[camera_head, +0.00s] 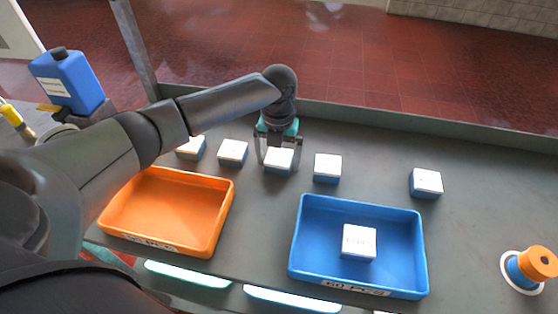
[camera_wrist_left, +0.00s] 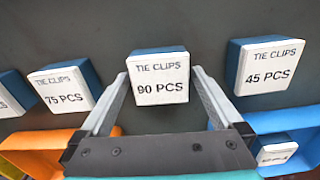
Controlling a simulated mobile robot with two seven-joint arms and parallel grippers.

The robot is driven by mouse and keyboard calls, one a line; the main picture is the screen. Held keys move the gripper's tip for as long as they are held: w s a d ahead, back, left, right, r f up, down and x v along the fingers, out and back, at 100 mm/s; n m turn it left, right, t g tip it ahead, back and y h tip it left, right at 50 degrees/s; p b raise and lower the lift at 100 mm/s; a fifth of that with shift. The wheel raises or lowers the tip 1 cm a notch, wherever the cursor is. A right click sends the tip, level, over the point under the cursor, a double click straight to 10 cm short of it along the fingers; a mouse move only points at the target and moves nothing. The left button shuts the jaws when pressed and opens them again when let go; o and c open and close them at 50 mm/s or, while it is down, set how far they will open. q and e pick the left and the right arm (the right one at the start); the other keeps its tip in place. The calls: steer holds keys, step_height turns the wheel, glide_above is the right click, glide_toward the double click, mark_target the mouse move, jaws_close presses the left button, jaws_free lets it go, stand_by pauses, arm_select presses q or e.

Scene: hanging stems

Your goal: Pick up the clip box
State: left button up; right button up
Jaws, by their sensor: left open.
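Several clip boxes with white labelled tops and blue sides stand in a row on the grey table. The one marked "90 PCS" (camera_head: 278,160) is at my left gripper (camera_head: 277,158). In the left wrist view the "90 PCS" clip box (camera_wrist_left: 158,78) sits between the tips of the open left fingers (camera_wrist_left: 160,85). I cannot tell whether they touch it. A "75 PCS" box (camera_wrist_left: 62,88) is to its left and a "45 PCS" box (camera_wrist_left: 265,66) to its right. My right gripper is not in view.
An orange tray (camera_head: 221,218) stands empty at front left. A blue tray (camera_head: 420,262) labelled "60 PCS" holds one clip box (camera_head: 358,243). Another box (camera_head: 426,182) stands at the right. An orange and blue spool (camera_head: 535,265) is at far right, a blue bottle (camera_head: 70,80) at left.

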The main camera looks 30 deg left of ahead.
arm_select(q)
steer(key=shift+c, duration=0.2)
steer(key=c, duration=1.2)
